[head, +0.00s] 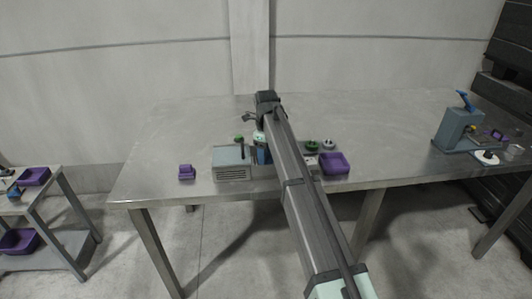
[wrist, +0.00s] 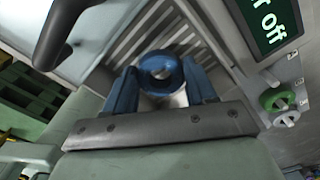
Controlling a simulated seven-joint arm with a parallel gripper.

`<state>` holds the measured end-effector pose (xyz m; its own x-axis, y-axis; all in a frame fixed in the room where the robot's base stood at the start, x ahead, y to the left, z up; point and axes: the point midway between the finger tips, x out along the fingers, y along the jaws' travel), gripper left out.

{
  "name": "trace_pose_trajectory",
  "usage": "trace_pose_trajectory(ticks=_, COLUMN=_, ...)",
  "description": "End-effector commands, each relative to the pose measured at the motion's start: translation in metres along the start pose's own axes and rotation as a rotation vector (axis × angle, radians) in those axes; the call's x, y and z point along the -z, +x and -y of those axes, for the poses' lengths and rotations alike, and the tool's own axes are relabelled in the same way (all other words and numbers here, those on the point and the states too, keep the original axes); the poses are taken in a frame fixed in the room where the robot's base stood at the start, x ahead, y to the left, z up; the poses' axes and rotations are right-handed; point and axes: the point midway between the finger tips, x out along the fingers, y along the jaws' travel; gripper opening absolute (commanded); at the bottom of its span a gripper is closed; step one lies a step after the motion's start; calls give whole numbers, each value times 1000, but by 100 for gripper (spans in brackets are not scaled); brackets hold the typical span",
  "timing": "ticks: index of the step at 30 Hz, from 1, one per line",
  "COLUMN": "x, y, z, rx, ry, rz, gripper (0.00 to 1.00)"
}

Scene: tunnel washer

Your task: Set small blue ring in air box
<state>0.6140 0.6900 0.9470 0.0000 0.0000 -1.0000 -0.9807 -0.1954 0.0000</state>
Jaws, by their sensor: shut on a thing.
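My gripper (wrist: 160,75) shows in the wrist view with its two blue fingers shut on the small blue ring (wrist: 160,62). The ring's round opening faces the camera, and a pale round surface shows below it. Behind the ring are grey slats (wrist: 125,38). In the head view, a grey box with a slatted front (head: 233,174) stands near the table's front edge, left of my arm; it may be the air box. My arm hides the ring and most of the gripper there.
A dark handle (wrist: 66,30) rises close left of the fingers. A green sign ending in "r off" (wrist: 270,20) and a green knob (wrist: 277,99) are at right. The table's back is clear.

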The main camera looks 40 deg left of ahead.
Motion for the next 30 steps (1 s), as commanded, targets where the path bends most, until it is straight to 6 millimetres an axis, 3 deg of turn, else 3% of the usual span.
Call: trace_pose_trajectory(ticks=30, x=0, y=14, z=0, rx=0, ry=0, rz=0, gripper=26)
